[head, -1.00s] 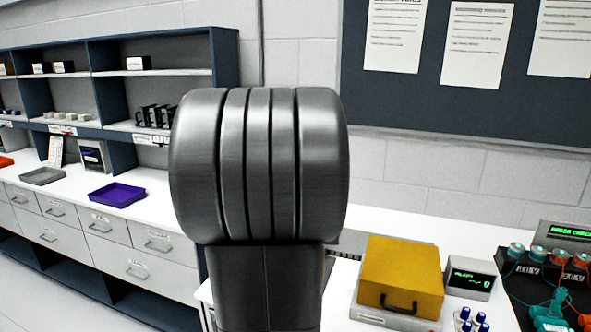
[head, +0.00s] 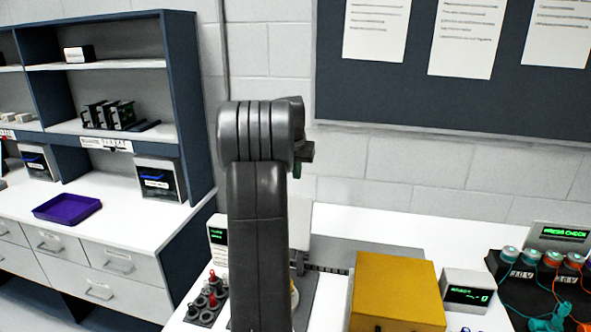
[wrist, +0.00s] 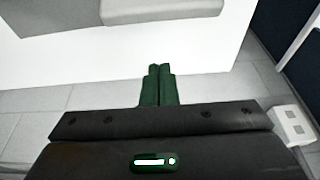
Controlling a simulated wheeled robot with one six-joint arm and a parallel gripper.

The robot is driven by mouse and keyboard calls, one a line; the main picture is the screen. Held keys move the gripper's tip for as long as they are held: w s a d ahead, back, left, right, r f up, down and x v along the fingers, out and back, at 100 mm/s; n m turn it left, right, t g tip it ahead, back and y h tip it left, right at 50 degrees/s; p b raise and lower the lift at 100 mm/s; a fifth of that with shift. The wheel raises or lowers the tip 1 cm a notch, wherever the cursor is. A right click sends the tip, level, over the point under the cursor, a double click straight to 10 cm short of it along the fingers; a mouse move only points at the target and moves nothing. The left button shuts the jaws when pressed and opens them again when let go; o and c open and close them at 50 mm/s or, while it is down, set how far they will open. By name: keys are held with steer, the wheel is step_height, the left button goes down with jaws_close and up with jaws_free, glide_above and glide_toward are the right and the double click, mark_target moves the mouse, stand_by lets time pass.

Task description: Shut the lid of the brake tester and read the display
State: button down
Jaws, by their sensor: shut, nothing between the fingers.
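A yellow box (head: 395,290) sits on the white bench at the lower right of the head view, its top flat and its front cut off by the frame. I see no raised lid on it, but cannot tell whether it is the brake tester. A small display unit (head: 468,293) with green characters, ending in a 0, stands just right of it. My gripper (wrist: 158,72) is shut and empty in the wrist view, its green fingers together above a white surface and grey floor. In the head view it is mostly hidden behind my arm, apart from the box.
A display reading "PRESS CHECK" (head: 562,235) stands at the right, behind coloured terminals and wires. Left of my arm are another display (head: 217,236) and a rack of plugs (head: 205,300). A purple tray (head: 67,208) lies on the left counter.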

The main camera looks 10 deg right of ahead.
steer(key=f+p, duration=0.1)
steer(key=f, duration=0.2)
steer(key=s+f+p, duration=0.1)
steer(key=f, duration=0.1)
steer(key=shift+a+f+p, duration=0.15)
steer(key=shift+a+p, duration=0.1)
steer(key=shift+p, duration=0.1)
steer(key=shift+s+a, duration=0.1)
steer(key=shift+s, duration=0.05)
steer(key=shift+s, duration=0.1)
